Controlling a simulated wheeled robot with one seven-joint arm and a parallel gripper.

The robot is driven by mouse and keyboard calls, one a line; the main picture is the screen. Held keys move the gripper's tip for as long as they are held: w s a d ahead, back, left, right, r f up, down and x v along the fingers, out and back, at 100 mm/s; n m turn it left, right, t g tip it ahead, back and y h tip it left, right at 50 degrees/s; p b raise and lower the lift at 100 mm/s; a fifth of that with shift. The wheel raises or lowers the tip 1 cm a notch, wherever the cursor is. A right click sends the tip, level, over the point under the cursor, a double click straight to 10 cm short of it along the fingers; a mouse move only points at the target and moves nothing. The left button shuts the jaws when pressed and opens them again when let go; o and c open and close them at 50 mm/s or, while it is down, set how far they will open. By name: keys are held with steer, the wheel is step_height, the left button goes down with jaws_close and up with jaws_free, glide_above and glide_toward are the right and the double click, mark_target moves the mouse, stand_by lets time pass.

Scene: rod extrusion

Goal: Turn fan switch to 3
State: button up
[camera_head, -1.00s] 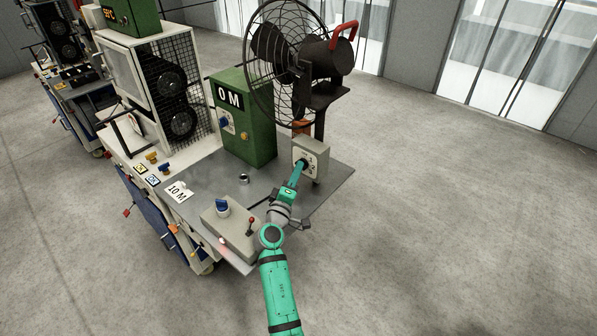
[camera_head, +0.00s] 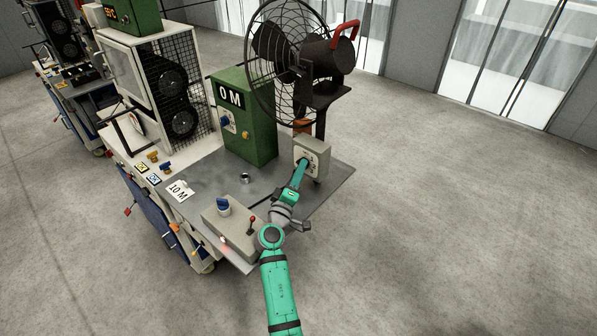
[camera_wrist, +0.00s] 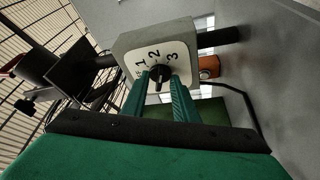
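The fan switch is a pale grey box (camera_head: 312,147) at the right back of the metal table, below the fan. In the wrist view its white dial face (camera_wrist: 160,58) carries the numbers 1, 2 and 3, with a black knob (camera_wrist: 159,78) under them. My gripper (camera_head: 301,164) is at the front of this box. In the wrist view the two teal fingers of my gripper (camera_wrist: 162,92) stand on either side of the knob, with a small gap visible between them. Which number the knob points to cannot be told.
A green box marked 0 M (camera_head: 247,125) stands left of the switch. A grey control box (camera_head: 229,228) with a blue knob and a red-tipped lever lies near my arm. A small metal ring (camera_head: 244,178) is on the table (camera_head: 205,190). The floor at right is clear.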

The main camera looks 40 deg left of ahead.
steer(key=shift+a, duration=0.15)
steer(key=r, duration=0.4)
steer(key=shift+s+d+r, duration=0.1)
steer(key=shift+s+d, duration=0.05)
steer(key=shift+d, duration=0.15)
steer(key=o, duration=0.9)
steer(key=s+r, duration=0.2)
steer(key=shift+d+r, duration=0.35)
steer(key=shift+c, duration=0.2)
steer(key=s+r, duration=0.1)
steer(key=s+d+r, duration=0.1)
steer(key=shift+d+r, duration=0.2)
steer(key=shift+r, duration=0.1)
steer(key=c, duration=0.9)
steer(key=shift+o, duration=0.2)
steer(key=s+d+r, duration=0.3)
steer(key=s+d, duration=0.1)
steer(key=s, duration=0.3)
steer(key=shift+s+d+r, duration=0.3)
steer(key=shift+s+d, duration=0.05)
